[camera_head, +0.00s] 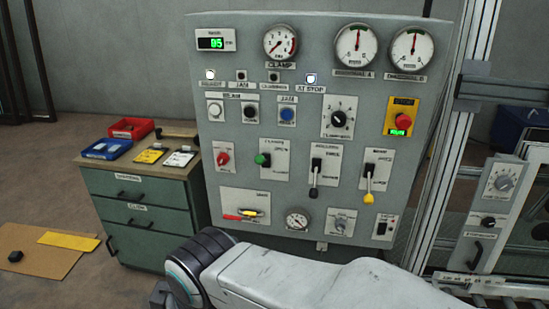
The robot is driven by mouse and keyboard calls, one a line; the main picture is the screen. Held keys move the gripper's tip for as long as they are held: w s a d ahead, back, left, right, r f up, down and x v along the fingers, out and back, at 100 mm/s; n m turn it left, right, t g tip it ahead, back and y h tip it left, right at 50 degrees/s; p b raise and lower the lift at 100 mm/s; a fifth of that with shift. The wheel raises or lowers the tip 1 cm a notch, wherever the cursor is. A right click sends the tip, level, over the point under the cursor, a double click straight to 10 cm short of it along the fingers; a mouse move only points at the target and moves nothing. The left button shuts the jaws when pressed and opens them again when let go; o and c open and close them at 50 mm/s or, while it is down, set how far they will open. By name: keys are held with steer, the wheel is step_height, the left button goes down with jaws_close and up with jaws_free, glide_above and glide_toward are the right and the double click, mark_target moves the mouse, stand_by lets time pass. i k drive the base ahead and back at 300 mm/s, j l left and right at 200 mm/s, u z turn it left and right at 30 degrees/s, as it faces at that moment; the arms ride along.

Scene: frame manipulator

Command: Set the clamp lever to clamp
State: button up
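A grey upright control panel (275,140) stands in front of me with several levers and knobs. A black-handled lever (314,178) points down in its lower middle. A yellow-tipped lever (368,190) points down to its right. A green-knobbed control (263,159) and a red-knobbed control (223,159) are to the left. The small labels are too blurred to tell surely which is the clamp lever or its setting. "CLAMP" seems to be written under the top gauge (280,43). My arm crosses the bottom of the picture, below the levers; my gripper does not show.
A green drawer cabinet (140,215) with red (131,128) and blue (108,149) trays stands left of the panel. A red emergency-type button (401,116) sits at upper right. A metal frame (465,120) rises on the right. Cardboard (48,262) lies on the left floor.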

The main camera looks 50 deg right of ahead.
mark_target(259, 159)
steer(key=z, duration=1.4)
